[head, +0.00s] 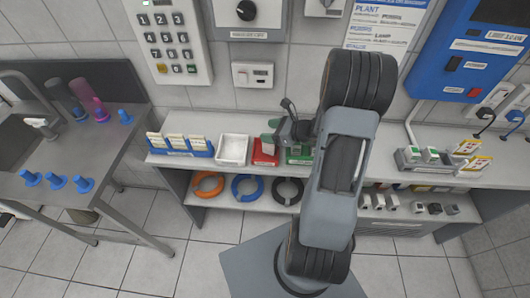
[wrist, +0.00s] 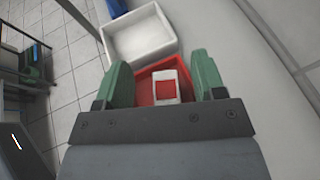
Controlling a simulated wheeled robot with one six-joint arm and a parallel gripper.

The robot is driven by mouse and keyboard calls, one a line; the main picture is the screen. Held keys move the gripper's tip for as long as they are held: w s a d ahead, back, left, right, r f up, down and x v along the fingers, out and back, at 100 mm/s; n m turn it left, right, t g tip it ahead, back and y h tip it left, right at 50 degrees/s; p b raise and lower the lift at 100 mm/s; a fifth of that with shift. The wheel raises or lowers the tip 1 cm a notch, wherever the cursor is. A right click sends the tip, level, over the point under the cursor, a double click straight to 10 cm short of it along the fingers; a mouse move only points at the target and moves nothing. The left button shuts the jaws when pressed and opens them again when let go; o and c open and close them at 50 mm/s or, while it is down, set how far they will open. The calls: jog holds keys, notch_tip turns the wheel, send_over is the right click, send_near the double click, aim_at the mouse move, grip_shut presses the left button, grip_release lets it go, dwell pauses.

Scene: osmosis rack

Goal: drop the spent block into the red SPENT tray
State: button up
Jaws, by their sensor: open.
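The red tray (head: 263,160) stands on the shelf top between the white tray and a green tray. It also shows in the wrist view (wrist: 183,69), below my gripper. A small white block with a red face (wrist: 165,88) shows inside the red tray's outline, between my fingers; part of it is hidden by my gripper's base. In the head view a pale block (head: 269,146) shows in the red tray. My gripper (wrist: 165,80) is open, its green fingers apart from the block on both sides. In the head view my gripper (head: 290,127) is above the red and green trays.
The white tray (head: 233,136) is left of the red tray, and a blue rack of pale cards (head: 180,147) is farther left. The green tray (head: 299,160) is right, partly hidden by my arm. Coloured rings (head: 248,187) lie on the lower shelf. A grey rack (head: 408,164) stands far right.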

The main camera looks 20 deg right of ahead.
jog(key=b+v, duration=0.1)
jog(key=v, duration=1.3)
jog(key=shift+w+r, duration=0.1)
jog(key=shift+w, duration=0.05)
jog(key=s+a+f+n+g+h, duration=0.2)
jog(key=s+a+n+g+h, duration=0.35)
jog(key=n, duration=0.75)
jog(key=s+a+r+n+h, duration=0.1)
jog(key=a+r+n+h, duration=0.2)
jog(key=a+r+n, duration=0.6)
jog(key=a+n, duration=0.3)
jog(key=n, duration=0.2)
jog(key=shift+a+r+n+h, duration=0.3)
jog(key=shift+a+h, duration=0.05)
